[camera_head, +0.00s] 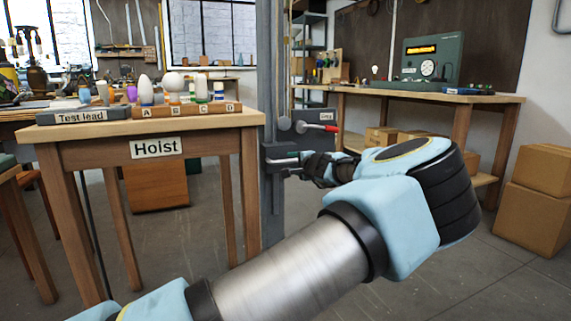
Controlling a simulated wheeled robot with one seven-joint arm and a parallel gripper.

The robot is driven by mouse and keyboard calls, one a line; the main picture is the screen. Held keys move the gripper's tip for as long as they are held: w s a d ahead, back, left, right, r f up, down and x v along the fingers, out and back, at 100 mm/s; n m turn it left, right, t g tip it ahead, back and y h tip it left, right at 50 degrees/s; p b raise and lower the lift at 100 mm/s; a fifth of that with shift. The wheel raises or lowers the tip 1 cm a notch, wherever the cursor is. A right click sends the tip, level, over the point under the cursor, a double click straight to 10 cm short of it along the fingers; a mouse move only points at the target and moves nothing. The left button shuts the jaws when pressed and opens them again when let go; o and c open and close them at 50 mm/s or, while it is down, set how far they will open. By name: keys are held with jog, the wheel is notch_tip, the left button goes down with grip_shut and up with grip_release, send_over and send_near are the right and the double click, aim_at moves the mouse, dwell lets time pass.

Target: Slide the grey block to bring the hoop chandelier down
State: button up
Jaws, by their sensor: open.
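A dark grey block (276,151) sits on the upright grey post (271,60) beside the Hoist table. A short bar handle (281,162) sticks out from its front. My gripper (303,166) is open, just right of the handle, at about its height. The fingers are small and dark here, so I cannot tell whether they touch the handle or surround it. I cannot make out a hoop chandelier in this view.
The Hoist table (190,126), with a bulb rack (190,109), stands left. A bench (470,98) with a green instrument (433,62) stands behind right. Cardboard boxes (535,215) are at far right.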

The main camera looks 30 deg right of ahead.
aim_at(287, 162)
jog(key=x, duration=0.6)
grip_shut()
dwell(0.3)
dwell(1.1)
